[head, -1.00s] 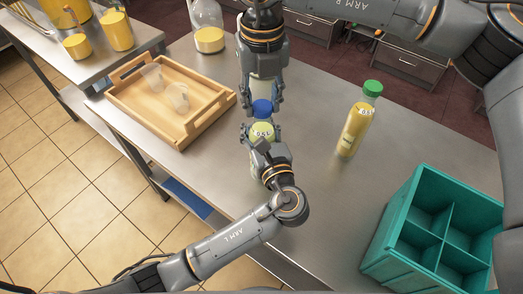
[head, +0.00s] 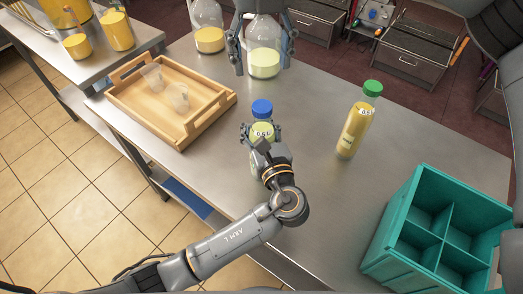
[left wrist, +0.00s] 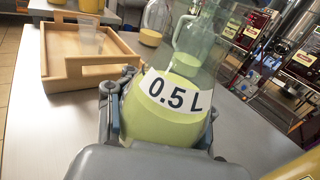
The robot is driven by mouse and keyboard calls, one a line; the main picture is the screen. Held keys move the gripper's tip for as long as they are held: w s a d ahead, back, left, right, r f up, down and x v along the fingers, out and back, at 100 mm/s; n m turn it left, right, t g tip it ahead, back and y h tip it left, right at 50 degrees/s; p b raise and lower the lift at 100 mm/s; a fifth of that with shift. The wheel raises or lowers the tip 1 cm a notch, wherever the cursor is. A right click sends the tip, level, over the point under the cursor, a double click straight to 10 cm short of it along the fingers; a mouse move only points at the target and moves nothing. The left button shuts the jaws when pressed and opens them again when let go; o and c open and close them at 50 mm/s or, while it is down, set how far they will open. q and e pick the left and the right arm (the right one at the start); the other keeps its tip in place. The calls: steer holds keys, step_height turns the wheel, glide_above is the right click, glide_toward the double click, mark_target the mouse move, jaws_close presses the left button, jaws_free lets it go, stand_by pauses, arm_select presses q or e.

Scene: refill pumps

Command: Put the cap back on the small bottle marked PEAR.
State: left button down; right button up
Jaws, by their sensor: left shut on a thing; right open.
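A small bottle (head: 262,133) with a "0.5 L" label and pale yellow-green liquid stands at the middle of the table. It also shows in the left wrist view (left wrist: 168,100). I cannot read PEAR on it. My left gripper (head: 262,139) is shut around its body. A blue cap (head: 262,107) sits on the bottle's mouth; how tight it is I cannot tell. The bottle's top is out of the left wrist view. My right gripper (head: 262,69) is open and empty, beyond the bottle, with its fingers in front of a large jug (head: 264,62).
A green-capped yellow bottle (head: 354,130) stands to the right. A teal divided crate (head: 393,215) is at the front right. A wooden tray (head: 190,131) with two clear cups is on the left. Another jug (head: 209,40) stands at the back. The table between bottle and crate is clear.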

step_height(320, 180, up, 2)
steer(key=shift+r, duration=0.1)
arm_select(q)
steer(key=shift+c, duration=2.3)
jaws_free()
steer(key=v, duration=1.2)
